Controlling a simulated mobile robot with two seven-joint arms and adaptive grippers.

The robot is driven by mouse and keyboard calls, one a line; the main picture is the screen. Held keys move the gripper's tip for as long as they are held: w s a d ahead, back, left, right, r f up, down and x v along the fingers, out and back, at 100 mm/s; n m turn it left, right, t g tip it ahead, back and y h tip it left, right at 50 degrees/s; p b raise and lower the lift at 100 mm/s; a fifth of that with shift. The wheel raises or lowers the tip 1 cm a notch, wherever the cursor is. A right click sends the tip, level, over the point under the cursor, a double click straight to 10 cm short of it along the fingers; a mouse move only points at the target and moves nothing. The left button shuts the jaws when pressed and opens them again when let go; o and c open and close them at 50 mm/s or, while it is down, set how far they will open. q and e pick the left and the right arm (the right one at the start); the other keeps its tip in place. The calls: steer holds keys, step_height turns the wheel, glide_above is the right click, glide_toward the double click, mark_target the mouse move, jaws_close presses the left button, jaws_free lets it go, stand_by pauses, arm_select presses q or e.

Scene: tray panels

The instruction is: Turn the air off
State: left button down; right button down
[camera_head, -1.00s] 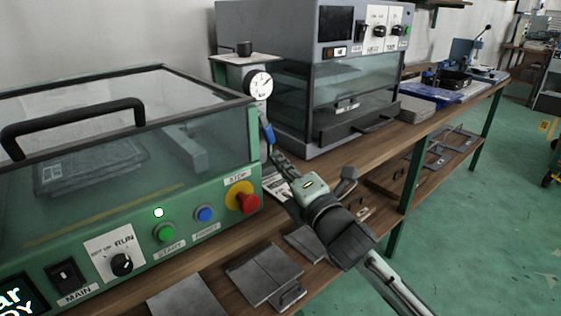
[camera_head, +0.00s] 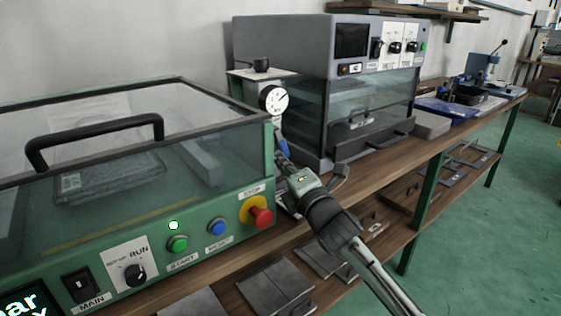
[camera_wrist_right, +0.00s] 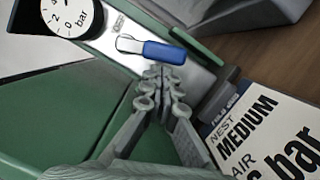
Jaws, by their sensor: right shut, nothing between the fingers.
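The air valve's blue lever (camera_head: 283,147) is on a grey panel below a round white gauge (camera_head: 273,100), at the right end of the green machine. In the right wrist view the blue lever (camera_wrist_right: 165,53) lies across the panel, with a metal stem at its left end. The gauge (camera_wrist_right: 68,14), marked in bar, is at the upper left. My right gripper (camera_wrist_right: 158,74) is shut and empty, its tips just below the lever; I cannot tell if they touch it. In the head view the gripper (camera_head: 284,164) is small and partly hidden. My left gripper is out of view.
The green machine's red stop button (camera_head: 261,216) juts out left of my right arm. A grey oven-like machine (camera_head: 330,90) stands behind the valve. A printed card (camera_wrist_right: 265,125) reading "NEST MEDIUM AIR" is beside the gripper. Metal plates (camera_head: 275,285) lie on the lower shelf.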

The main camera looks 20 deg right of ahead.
steer(key=shift+w+d+n, duration=0.1)
steer(key=shift+d+n, duration=0.1)
steer(key=shift+n, duration=0.2)
